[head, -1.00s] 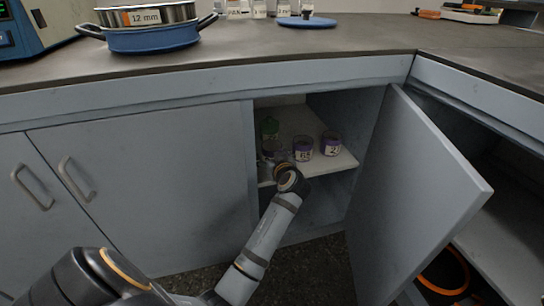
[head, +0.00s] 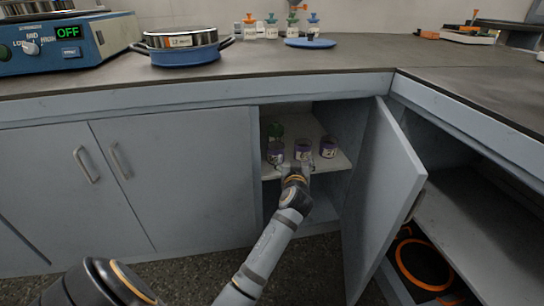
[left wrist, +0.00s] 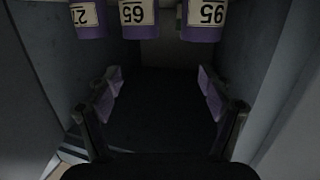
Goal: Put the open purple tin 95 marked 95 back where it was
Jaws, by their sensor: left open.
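Three purple tins stand in a row on the shelf of the open cupboard. The tin marked 95 (head: 275,153) is on the left in the head view and at top right in the left wrist view (left wrist: 203,22). Tin 65 (head: 303,150) is in the middle and tin 27 (head: 328,148) on the right. The tops are too small to tell whether 95 has a lid. My left gripper (head: 297,167) is open and empty in front of the shelf edge, apart from the tins; its spread fingers (left wrist: 160,90) show in the wrist view. My right gripper is not in view.
A green tin (head: 275,130) stands behind 95. The cupboard door (head: 383,205) stands open at the right of the shelf (head: 341,162).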

